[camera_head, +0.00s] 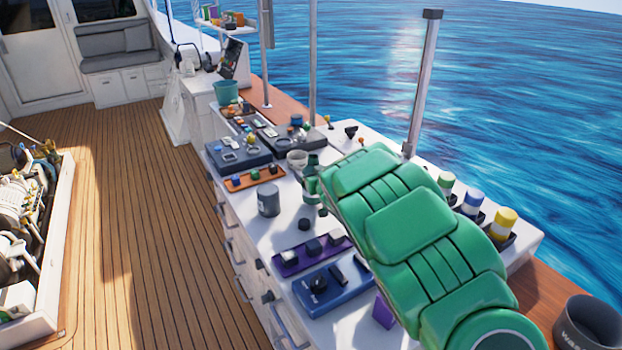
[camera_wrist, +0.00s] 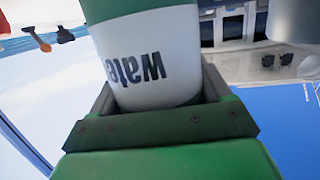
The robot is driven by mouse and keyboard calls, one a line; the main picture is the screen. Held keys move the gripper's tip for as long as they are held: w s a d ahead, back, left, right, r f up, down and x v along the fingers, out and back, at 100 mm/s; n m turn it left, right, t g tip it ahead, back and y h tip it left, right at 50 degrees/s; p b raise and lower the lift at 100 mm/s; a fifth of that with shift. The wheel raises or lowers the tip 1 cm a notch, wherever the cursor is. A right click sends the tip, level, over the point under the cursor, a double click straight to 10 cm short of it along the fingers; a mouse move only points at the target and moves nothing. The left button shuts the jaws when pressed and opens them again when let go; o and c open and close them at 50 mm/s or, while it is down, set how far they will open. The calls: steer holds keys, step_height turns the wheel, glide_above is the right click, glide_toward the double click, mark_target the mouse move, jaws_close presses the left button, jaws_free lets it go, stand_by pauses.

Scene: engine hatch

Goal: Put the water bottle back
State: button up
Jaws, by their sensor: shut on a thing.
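My gripper (camera_wrist: 157,95) is shut on the water bottle (camera_wrist: 150,60), with a finger on each side of it. In the wrist view the bottle has a white band with dark lettering, partly cut off and upside down, and a green part above. In the head view my green arm reaches over the white counter, and a small green part of the bottle (camera_head: 312,160) shows at its far end. The arm hides much of my gripper there. I cannot tell whether the bottle touches the counter.
Green-, blue- and yellow-topped containers (camera_head: 472,203) stand in dark holders along the counter's right edge. The wooden deck (camera_head: 130,200) is clear.

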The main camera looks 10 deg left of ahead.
mark_target(315, 161)
steer(key=shift+f, duration=0.85)
steer(key=shift+f, duration=0.15)
steer(key=o, duration=1.2)
steer(key=shift+v, duration=1.4)
steer(key=shift+s+r, duration=0.15)
steer(key=shift+r, duration=3.5)
steer(key=shift+r, duration=0.1)
